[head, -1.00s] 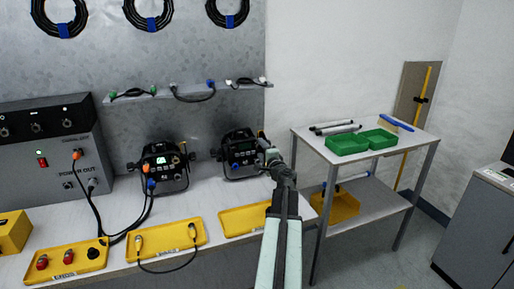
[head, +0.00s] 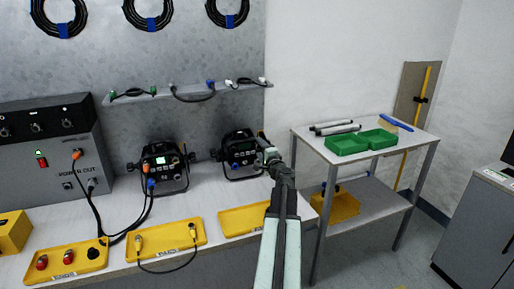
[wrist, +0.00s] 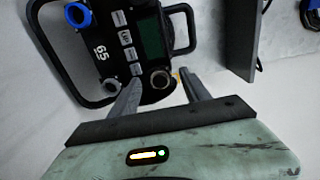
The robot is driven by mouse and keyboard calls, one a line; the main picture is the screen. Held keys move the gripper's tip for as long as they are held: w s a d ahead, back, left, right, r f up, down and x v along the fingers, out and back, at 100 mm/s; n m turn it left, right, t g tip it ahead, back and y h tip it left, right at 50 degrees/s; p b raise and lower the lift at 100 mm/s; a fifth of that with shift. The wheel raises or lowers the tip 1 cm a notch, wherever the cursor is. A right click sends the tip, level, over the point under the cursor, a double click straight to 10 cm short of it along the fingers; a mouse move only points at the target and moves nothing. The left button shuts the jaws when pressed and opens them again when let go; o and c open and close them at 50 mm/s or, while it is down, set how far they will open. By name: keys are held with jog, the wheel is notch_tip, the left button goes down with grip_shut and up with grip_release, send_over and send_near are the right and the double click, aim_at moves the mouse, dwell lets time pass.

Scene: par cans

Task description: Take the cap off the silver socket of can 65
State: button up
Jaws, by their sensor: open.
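Can 65 is the black par can (head: 238,153) on the right of the bench in the head view. In the wrist view its dark back panel (wrist: 112,52) shows the number 65, a screen and a column of buttons. Its silver socket (wrist: 160,80) is a round silver ring with a dark centre; I cannot tell the cap apart from it. A blue socket (wrist: 77,15) is at the upper left of the panel. My gripper (wrist: 160,77) is open, its fingers on either side of the silver socket in the picture; contact cannot be told. In the head view my gripper (head: 267,153) is beside the can's right side.
Another par can (head: 163,167) with cables stands to the left. Yellow trays (head: 165,236) line the bench front, one (head: 243,219) below can 65. A shelf (head: 185,90) with short cables is above. A trolley (head: 400,150) with green bins stands right.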

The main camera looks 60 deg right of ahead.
jog(key=shift+c, duration=0.3)
grip_shut()
dwell(0.7)
jog(key=shift+s+a, duration=0.1)
jog(key=shift+s, duration=0.05)
dwell(0.4)
jog(key=shift+v, duration=2.85)
